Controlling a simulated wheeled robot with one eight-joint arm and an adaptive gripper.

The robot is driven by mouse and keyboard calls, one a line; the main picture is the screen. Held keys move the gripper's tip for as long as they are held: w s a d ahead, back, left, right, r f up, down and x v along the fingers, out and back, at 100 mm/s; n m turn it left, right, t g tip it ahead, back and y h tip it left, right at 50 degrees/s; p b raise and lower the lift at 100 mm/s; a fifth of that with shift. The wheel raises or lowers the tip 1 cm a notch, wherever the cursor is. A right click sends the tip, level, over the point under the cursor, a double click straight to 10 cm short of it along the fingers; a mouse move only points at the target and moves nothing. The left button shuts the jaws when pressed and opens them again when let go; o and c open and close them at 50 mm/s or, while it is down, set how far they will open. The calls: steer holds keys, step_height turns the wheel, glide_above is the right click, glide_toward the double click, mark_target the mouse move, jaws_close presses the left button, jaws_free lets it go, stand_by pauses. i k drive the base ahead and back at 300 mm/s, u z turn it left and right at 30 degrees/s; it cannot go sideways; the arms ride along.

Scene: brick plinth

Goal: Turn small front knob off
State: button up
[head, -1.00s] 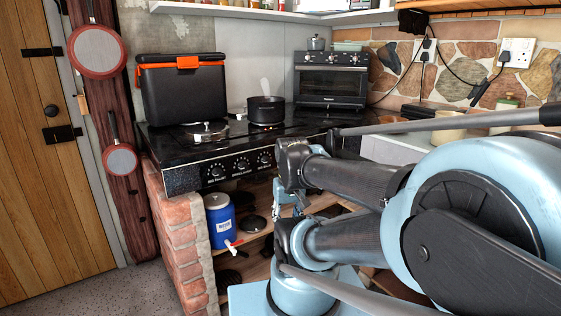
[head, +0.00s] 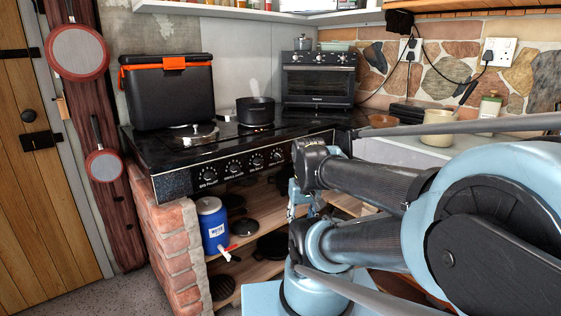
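The black stove (head: 165,183) has a front panel with a row of several black knobs. The leftmost knob (head: 208,174) is at the left end of the panel. The second knob (head: 234,166), third knob (head: 256,160) and fourth knob (head: 277,155) follow to the right. The labels under them are too small to read surely, so I cannot tell which is the small front knob. My gripper (head: 298,198) shows only in part, behind my arm links, below and right of the knobs. Its fingers are not clear, and no contact with a knob shows.
A black pot (head: 255,111), a toaster oven (head: 318,79) and a black-and-orange cooler box (head: 168,92) stand on the stovetop. A blue container (head: 212,226) and pans (head: 245,228) sit on shelves below. A brick pillar (head: 165,240) bounds the left side.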

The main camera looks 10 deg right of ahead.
mark_target(278, 156)
steer(key=u, duration=0.05)
steer(key=k, duration=1)
steer(key=u, duration=1.3)
steer(key=i, duration=0.6)
steer(key=z, duration=0.5)
